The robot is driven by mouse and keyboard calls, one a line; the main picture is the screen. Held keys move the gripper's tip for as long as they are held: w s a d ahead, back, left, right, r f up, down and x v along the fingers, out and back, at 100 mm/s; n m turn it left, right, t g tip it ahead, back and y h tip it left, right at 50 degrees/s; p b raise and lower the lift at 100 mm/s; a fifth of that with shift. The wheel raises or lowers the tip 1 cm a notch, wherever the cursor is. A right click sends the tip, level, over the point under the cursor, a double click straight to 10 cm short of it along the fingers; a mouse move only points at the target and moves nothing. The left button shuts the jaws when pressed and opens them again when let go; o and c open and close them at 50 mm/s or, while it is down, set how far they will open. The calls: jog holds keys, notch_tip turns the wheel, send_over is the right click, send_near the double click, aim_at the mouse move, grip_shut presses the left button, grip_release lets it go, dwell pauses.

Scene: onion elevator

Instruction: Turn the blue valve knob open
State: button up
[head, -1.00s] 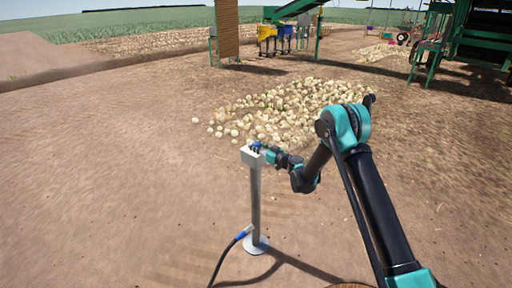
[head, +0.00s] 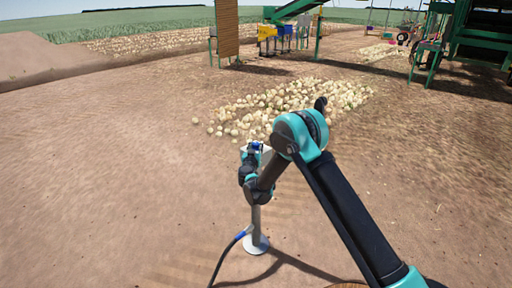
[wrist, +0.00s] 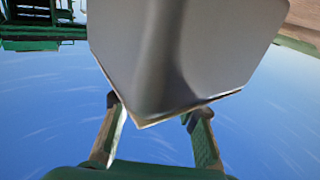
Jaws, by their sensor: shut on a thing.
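The blue valve knob (head: 256,146) shows as a small blue patch at the top of a slim grey post (head: 256,222). My gripper (head: 248,157) is at the post's head, shut on the knob, with my wrist covering most of the head. In the wrist view, my gripper's two fingers (wrist: 152,112) stand apart on either side of the lower end of a large grey box-like head (wrist: 185,55). The knob cannot be made out there. How far the knob is turned cannot be told.
A dark hose (head: 222,258) with a blue end joins the post near its round base. A spread of onions (head: 290,105) lies behind the post. Green machinery (head: 475,40) stands at the back right. Bare soil to the left is clear.

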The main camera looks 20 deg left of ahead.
aim_at(256, 143)
jog(key=m+h, duration=0.2)
jog(key=h, duration=0.2)
jog(key=m+h, duration=0.3)
jog(key=h, duration=0.1)
jog(key=shift+a+m+h, duration=0.15)
jog(key=shift+m+h, duration=0.15)
jog(key=shift+h, duration=0.1)
jog(key=shift+m+g+h, duration=0.8)
jog(key=shift+m+h, duration=0.25)
jog(key=shift+h, duration=0.4)
jog(key=shift+m+g+h, duration=0.8)
jog(key=shift+m+h, duration=0.25)
jog(key=shift+h, duration=0.4)
jog(key=o, duration=1.2)
jog(key=shift+r, duration=0.15)
notch_tip(256, 143, up, 10)
jog(key=shift+f, duration=0.15)
